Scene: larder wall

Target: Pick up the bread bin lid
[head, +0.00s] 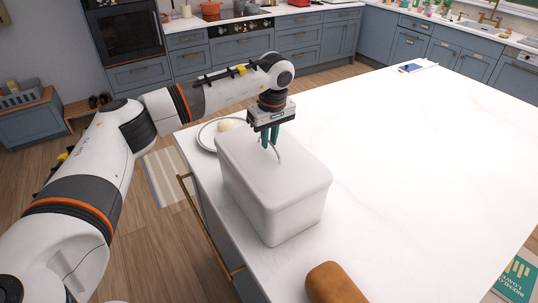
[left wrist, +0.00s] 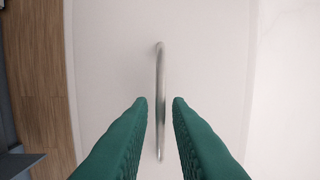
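The white bread bin stands on the white counter, with its white lid (head: 273,170) on top. The lid also fills much of the left wrist view (left wrist: 110,75). A thin metal handle (left wrist: 160,75) rises from the lid; in the head view part of it (head: 278,153) shows beside my fingers. My left gripper (head: 270,144) points down over the lid at the handle. In the left wrist view its two green fingers (left wrist: 159,100) are open, one on each side of the handle, with gaps showing at both sides. My right gripper is not in view.
A plate (head: 207,138) with a pale round item (head: 225,125) lies behind the bin. A brown loaf (head: 333,284) lies in front of it, near the counter's edge. The counter (head: 410,150) to the right is mostly clear. A green book (head: 518,278) lies at the lower right.

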